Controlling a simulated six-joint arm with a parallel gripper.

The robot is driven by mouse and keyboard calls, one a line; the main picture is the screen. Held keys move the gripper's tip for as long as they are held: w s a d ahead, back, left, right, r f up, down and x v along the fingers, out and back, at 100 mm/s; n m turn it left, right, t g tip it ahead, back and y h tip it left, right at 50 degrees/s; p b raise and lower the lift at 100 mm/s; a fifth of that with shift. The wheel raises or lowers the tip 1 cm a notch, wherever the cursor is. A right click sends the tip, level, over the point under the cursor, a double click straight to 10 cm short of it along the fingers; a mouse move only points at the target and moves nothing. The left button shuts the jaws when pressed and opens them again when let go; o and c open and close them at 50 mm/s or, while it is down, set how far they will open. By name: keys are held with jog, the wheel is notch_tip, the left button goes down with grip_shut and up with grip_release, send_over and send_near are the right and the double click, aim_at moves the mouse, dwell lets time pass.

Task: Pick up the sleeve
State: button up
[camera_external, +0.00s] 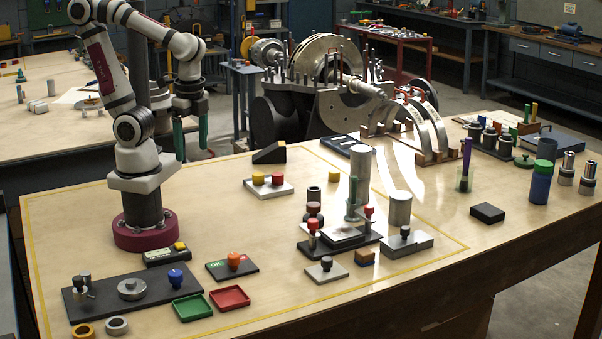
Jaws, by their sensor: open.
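A short dark hollow cylinder (314,194) stands upright on the table left of the tall grey cylinder, and it looks like the sleeve. I cannot be sure, as other round parts are near. My gripper (191,145) hangs at the upper left with its two green fingers pointing down. It is open and empty, well above the table and far to the left of the dark cylinder. A dark knob stands just in front of the dark cylinder and partly covers its foot.
A dark fixture plate (352,247) with red-topped clamps, a tall grey cylinder (360,168) and a grey block with a cylinder (400,210) crowd the middle. A red tray (230,298) and a green tray (192,307) lie at the front. The table's left middle is clear.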

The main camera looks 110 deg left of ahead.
jog(key=w+a+f+n+t+h, duration=0.1)
jog(key=w+a+f+n+h, duration=0.1)
jog(key=w+a+n+h, duration=0.45)
jog(key=w+a+f+n+h, duration=0.1)
jog(key=w+n+h, duration=0.15)
jog(key=n, duration=0.75)
jog(key=w+a+f+n+t, duration=0.1)
jog(key=a+f+n+t, duration=0.25)
jog(key=a+n, duration=0.3)
jog(key=w+a+f+n+t, duration=0.1)
jog(key=a+f+n+t, duration=0.1)
jog(key=a+n+t, duration=0.4)
jog(key=n+t+y, duration=0.3)
jog(key=n+y, duration=0.1)
jog(key=n, duration=0.3)
send_near(314, 196)
jog(key=x, duration=0.2)
jog(key=a+x, duration=0.1)
jog(key=x, duration=0.3)
jog(key=shift+w+a+f, duration=0.2)
jog(key=shift+w+f, duration=0.1)
jog(key=shift+w, duration=0.25)
grip_shut()
